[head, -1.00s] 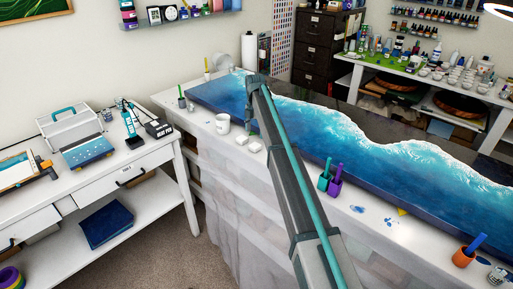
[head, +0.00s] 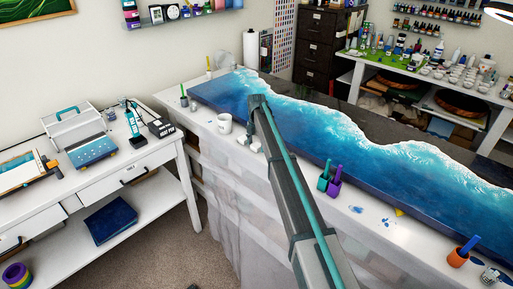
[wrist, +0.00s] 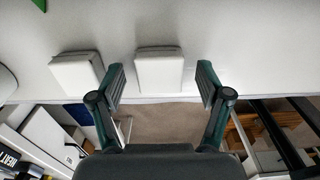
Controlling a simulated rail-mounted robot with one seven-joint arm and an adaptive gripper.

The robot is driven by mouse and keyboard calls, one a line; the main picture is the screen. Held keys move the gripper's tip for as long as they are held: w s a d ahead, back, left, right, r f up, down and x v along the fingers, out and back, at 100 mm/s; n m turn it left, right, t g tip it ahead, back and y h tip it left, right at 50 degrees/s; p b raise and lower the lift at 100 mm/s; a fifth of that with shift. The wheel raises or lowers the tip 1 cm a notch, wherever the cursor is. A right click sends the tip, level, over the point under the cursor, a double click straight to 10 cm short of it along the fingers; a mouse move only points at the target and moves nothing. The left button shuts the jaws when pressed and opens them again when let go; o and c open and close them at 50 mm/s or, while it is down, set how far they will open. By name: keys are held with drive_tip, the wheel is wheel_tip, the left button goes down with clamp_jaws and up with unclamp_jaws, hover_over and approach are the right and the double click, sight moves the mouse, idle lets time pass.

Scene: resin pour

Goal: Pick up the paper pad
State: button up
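Two small white blocks, which look like paper pads, lie side by side near the front edge of the white-covered table. In the wrist view, one pad (wrist: 159,72) is ahead of the gap between my fingers, and the other pad (wrist: 78,73) is to the left, slightly turned. My gripper (wrist: 160,75) is open and empty, with its fingertips to either side of the middle pad in the picture. I cannot tell its height above the table. In the head view, a white pad (head: 243,140) shows beside my arm, which hides the gripper and part of the pads.
A white mug (head: 224,124) stands just left of the pads. A long blue wave resin panel (head: 390,150) lies behind them. Teal and purple cups (head: 334,188) stand to the right. A side table (head: 130,165) with tools is at left, with a floor gap between.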

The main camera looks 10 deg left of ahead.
drive_tip(key=c, duration=0.7)
drive_tip(key=shift+c, duration=0.2)
drive_tip(key=shift+r, duration=0.15)
drive_tip(key=shift+r+b, duration=0.3)
drive_tip(key=shift+r, duration=0.2)
drive_tip(key=s+d+r+b, duration=0.6)
drive_tip(key=s+r, duration=0.5)
drive_tip(key=s, duration=0.1)
drive_tip(key=shift+s+d+r, duration=0.15)
drive_tip(key=shift+s+r, duration=0.15)
drive_tip(key=shift+r, duration=0.1)
